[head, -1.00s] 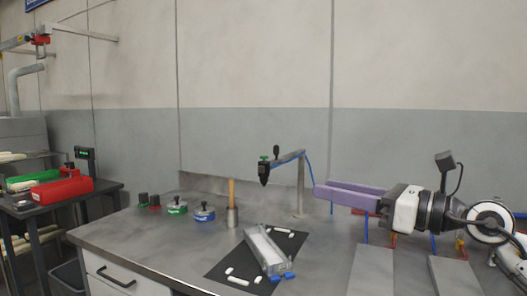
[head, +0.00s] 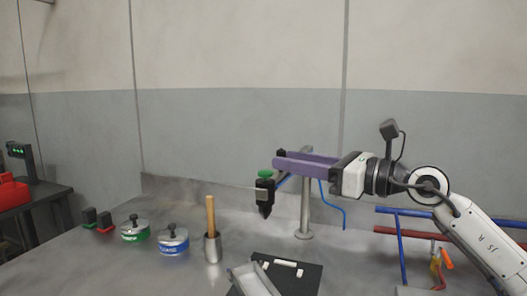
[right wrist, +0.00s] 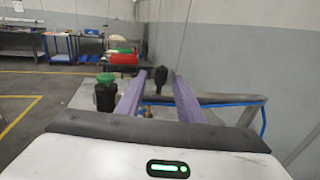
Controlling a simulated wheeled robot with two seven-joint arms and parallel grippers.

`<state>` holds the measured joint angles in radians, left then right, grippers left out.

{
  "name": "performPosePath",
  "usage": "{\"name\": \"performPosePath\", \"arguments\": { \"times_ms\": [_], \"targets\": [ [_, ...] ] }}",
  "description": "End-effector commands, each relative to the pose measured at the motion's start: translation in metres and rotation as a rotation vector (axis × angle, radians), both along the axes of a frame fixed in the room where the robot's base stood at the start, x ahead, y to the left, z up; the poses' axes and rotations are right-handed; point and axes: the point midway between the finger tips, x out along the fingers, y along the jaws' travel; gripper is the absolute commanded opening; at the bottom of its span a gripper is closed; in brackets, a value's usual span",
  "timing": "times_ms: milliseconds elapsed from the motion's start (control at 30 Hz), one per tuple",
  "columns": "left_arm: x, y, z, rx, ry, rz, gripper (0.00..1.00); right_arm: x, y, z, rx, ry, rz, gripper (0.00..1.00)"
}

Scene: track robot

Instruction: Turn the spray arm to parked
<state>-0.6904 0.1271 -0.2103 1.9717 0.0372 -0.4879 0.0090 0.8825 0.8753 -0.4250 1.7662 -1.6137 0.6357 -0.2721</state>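The spray arm (right wrist: 225,98) is a grey bar with a blue hose, carried on an upright post (head: 305,212) on the bench. Its black spray head (head: 264,197) with a green cap hangs at the free end, left of the post; it also shows in the right wrist view (right wrist: 105,95). A black knob (right wrist: 160,78) stands up from the bar. My right gripper (right wrist: 158,76) is open, its two purple fingers on either side of the knob with gaps showing. In the head view my right gripper (head: 278,158) mostly hides the bar.
A mallet-like wooden handle in a metal cup (head: 212,245), a blue-labelled tin (head: 173,240) and a green-labelled tin (head: 134,230) stand left on the bench. Red and blue pipes (head: 405,235) are at right.

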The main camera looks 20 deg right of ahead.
Motion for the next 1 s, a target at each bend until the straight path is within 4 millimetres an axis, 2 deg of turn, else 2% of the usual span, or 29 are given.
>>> {"name": "performPosePath", "arguments": {
  "times_ms": [100, 300, 500, 767, 967, 1000],
  "targets": [
    [-0.003, 0.001, 0.005, -0.002, 0.006, 0.002, 0.31, 0.018, 0.017, 0.004, 0.004, 0.0, 0.003, 0.34],
    [-0.006, 0.004, 0.004, 0.002, 0.015, 0.007, 0.31, 0.042, 0.036, 0.002, 0.003, 0.0, 0.0, 0.34],
    [-0.002, 0.006, 0.007, 0.003, 0.005, 0.011, 0.31, 0.051, 0.045, 0.001, 0.0, 0.0, 0.0, 0.34],
    [0.004, 0.007, 0.01, 0.005, -0.008, 0.01, 0.31, 0.052, 0.045, 0.0, 0.0, 0.0, 0.0, 0.34],
    [0.004, 0.007, 0.01, 0.006, -0.008, 0.01, 0.31, 0.052, 0.045, 0.0, 0.0, 0.0, 0.0, 0.0],
    [0.004, 0.007, 0.01, 0.005, -0.008, 0.009, 0.31, 0.052, 0.045, 0.0, 0.0, 0.0, 0.0, 0.0]
  ]
}}
